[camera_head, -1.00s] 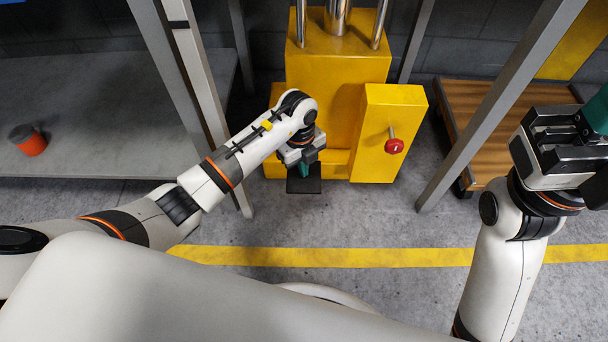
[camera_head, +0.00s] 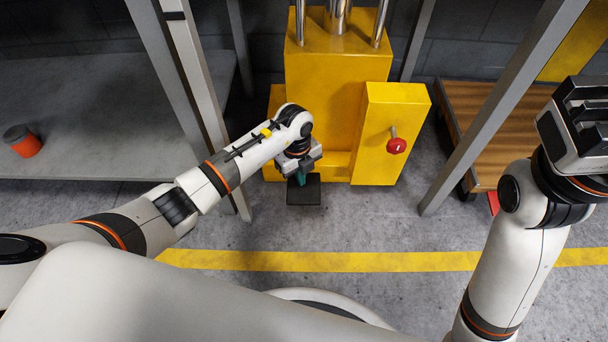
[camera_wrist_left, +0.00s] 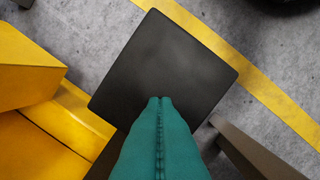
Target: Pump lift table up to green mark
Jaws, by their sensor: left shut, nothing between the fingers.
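The yellow lift (camera_head: 330,75) stands ahead in the head view, with bright metal columns on top. A black square pedal (camera_head: 304,196) sits at its foot, and also fills the middle of the left wrist view (camera_wrist_left: 165,65). My left gripper (camera_head: 300,179) is shut and empty, its teal fingertips together over the pedal (camera_wrist_left: 160,100). I cannot tell whether they touch it. The lift's table top and a green mark are not in view.
A red knob (camera_head: 396,146) sticks out of the yellow box (camera_head: 380,110). Grey posts (camera_head: 500,105) stand on both sides. An orange cup (camera_head: 24,141) is on the grey shelf (camera_head: 90,110) at left; a wooden cart (camera_head: 490,165) stands right. Floor with a yellow line (camera_head: 320,261) is clear.

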